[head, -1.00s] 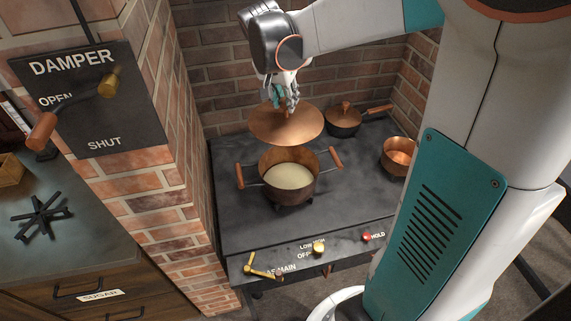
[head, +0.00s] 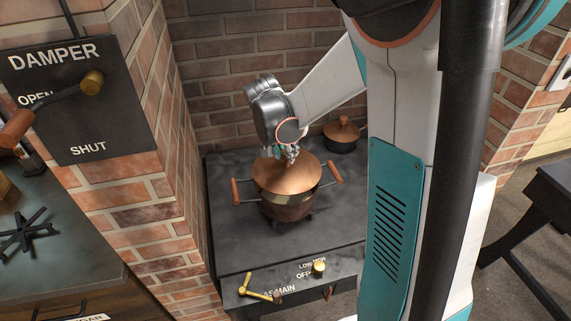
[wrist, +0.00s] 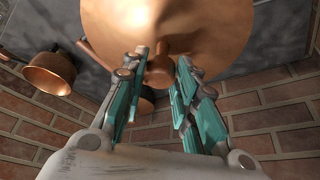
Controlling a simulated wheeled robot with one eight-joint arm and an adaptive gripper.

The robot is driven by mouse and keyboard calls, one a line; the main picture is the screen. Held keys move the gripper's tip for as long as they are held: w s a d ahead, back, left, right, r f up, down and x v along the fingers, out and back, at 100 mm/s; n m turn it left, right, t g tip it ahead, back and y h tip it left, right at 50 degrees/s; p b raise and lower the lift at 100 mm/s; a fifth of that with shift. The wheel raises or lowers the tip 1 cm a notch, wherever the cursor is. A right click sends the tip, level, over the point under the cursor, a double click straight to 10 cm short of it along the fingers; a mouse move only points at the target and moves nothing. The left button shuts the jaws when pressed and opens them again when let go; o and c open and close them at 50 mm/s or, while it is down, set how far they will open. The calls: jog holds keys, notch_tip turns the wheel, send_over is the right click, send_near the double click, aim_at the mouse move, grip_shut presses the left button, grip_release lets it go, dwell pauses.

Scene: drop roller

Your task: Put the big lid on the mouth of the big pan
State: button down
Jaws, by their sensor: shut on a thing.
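The big copper lid (head: 290,178) is over the mouth of the big pan (head: 288,209) and hides the pale contents. From this angle I cannot tell whether its rim rests fully on the pan or sits slightly above it. The pan stands on the stove top with its two wooden handles out to the sides. My gripper (head: 287,157) is above the lid, shut on its knob. In the wrist view my gripper (wrist: 160,75) has its fingers on either side of the knob (wrist: 163,69), below the broad lid (wrist: 175,25).
A smaller lidded pan (head: 342,136) stands behind, to the right. An open copper pot (wrist: 50,72) shows in the wrist view; my arm hides it in the head view. Brick walls (head: 240,70) close in the left and back.

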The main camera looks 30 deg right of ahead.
aim_at(284, 159)
jog(key=shift+f+b, duration=0.7)
jog(key=shift+f, duration=1.35)
jog(key=shift+f, duration=0.1)
jog(key=c, duration=1.3)
grip_release()
jog(key=p+v, duration=0.4)
jog(key=v, duration=0.8)
jog(key=shift+s+a+r+n+t+y, duration=0.75)
jog(key=shift+s+a+r+n, duration=0.4)
jog(key=shift+s+a+n, duration=1.45)
jog(key=shift+s+a+r+n+t+y, duration=0.5)
jog(key=shift+s+a+r+n+t, duration=0.8)
jog(key=shift+s, duration=2.25)
jog(key=shift+s+a+r+n+t+y, duration=0.6)
jog(key=shift+s+a+r+n, duration=0.4)
jog(key=shift+s+a+n, duration=1.7)
